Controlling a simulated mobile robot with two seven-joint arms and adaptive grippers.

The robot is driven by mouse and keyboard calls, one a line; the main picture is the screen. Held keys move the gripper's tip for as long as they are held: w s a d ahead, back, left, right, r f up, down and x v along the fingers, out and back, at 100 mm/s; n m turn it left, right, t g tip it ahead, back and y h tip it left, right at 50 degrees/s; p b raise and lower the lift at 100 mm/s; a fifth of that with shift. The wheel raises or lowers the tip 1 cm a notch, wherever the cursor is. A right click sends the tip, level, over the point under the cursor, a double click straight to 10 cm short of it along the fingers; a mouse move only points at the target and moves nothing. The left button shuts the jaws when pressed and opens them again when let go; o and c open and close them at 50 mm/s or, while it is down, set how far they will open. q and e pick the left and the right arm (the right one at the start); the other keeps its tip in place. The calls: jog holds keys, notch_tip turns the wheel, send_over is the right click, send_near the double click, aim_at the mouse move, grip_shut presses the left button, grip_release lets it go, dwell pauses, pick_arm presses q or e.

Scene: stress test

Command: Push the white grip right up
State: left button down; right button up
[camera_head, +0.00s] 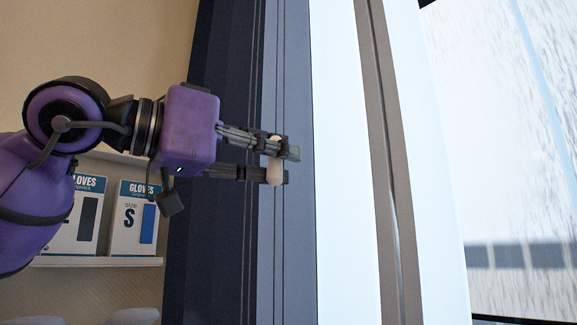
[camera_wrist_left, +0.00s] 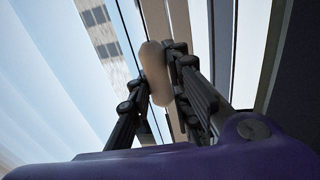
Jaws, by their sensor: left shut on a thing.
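The white grip (camera_head: 274,171) is a small, pale, rounded piece in front of the dark grey vertical frame in the head view. My left gripper (camera_head: 280,165) reaches in from the left and is shut on it, one finger above the other. The fingers hide part of the grip. In the left wrist view the grip (camera_wrist_left: 155,72) shows as a pale oblong between the two black fingers of my left gripper (camera_wrist_left: 158,90). My right gripper is in neither view.
The dark frame (camera_head: 222,60) runs top to bottom beside a bright white panel (camera_head: 345,200) and a brown strip (camera_head: 385,190). At the lower left, glove boxes (camera_head: 133,220) stand on a white shelf (camera_head: 100,261) behind my arm. A bright window area (camera_head: 500,120) lies at the right.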

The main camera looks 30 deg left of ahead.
pick_arm(q)
jog(key=shift+s+r, duration=0.1)
jog(key=shift+r, duration=0.25)
jog(key=c, duration=1.6)
grip_release()
jog(key=shift+a, duration=0.1)
jog(key=shift+f, duration=0.15)
jog(key=v, duration=1.2)
